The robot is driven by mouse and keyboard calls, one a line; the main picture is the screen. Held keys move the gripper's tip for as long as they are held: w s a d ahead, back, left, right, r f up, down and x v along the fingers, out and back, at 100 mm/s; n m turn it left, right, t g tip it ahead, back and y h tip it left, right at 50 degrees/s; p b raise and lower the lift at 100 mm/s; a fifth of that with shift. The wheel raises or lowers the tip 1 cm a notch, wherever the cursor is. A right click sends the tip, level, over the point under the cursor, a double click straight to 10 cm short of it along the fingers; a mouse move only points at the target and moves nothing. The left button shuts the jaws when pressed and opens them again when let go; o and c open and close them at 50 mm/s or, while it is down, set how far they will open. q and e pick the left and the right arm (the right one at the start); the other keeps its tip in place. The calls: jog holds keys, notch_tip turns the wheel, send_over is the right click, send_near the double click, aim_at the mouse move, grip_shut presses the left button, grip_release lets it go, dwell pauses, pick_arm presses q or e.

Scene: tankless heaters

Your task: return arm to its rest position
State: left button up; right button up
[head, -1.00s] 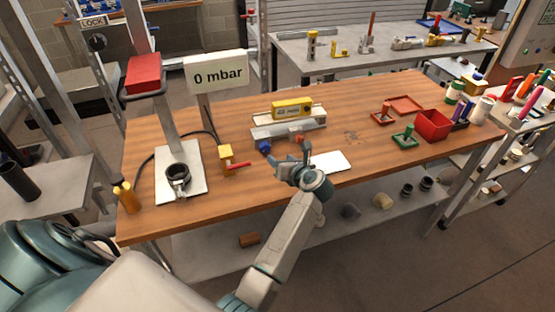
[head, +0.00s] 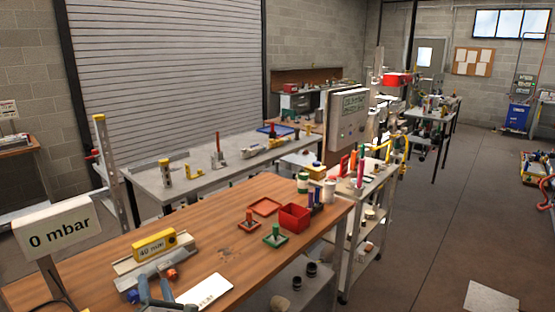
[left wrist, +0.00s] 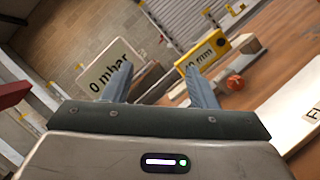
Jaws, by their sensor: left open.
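My left gripper (head: 155,291) shows at the bottom edge of the head view, over the wooden bench (head: 215,258). Its two grey-blue fingers stand apart with nothing between them; in the left wrist view the open gripper (left wrist: 158,82) also shows empty. It is just in front of a grey fixture (head: 137,262) carrying a yellow block (head: 154,245) marked in mm. An orange-red knob (head: 171,274) and a blue knob (head: 132,297) sit close to the fingers. A white plate (head: 206,291) lies to the right of the fingers. The rest of the left arm is out of the head view.
A "0 mbar" sign (head: 60,228) stands at the left of the bench. A red bin (head: 294,217), red tray (head: 265,206) and green stand (head: 274,237) are at the far right end. Open floor (head: 420,240) lies to the right.

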pick_arm(q)
jog(key=s+d+f+m+g+h, duration=0.1)
jog(key=s+d+f+m+h, duration=0.1)
jog(key=s+d+m+h, duration=0.5)
jog(key=s+d+f+m+g+h, duration=0.15)
jog(key=m+h, duration=0.25)
jog(key=m, duration=0.7)
jog(key=s+d+f+m+h, duration=0.35)
jog(key=d+m+h, duration=0.2)
jog(key=m, duration=0.35)
jog(key=s+a+f+m+g+y, duration=0.2)
jog(key=s+a+f+g, duration=0.15)
jog(key=s, duration=0.45)
jog(key=s+a+f+m+g+y, duration=0.2)
jog(key=s+a+m+g, duration=0.15)
jog(key=s, duration=0.45)
jog(key=s+a+f+m+g+y, duration=0.1)
jog(key=s+a+f+g+y, duration=0.2)
jog(key=s, duration=0.4)
notch_tip(320, 180, down, 30)
jog(key=a+g, duration=0.3)
jog(key=s+a+f+b, duration=0.1)
jog(key=s+f, duration=1.8)
jog(key=f, duration=0.1)
jog(key=shift+f+g+h, duration=0.35)
jog(key=shift+g, duration=0.1)
jog(key=shift+s, duration=0.1)
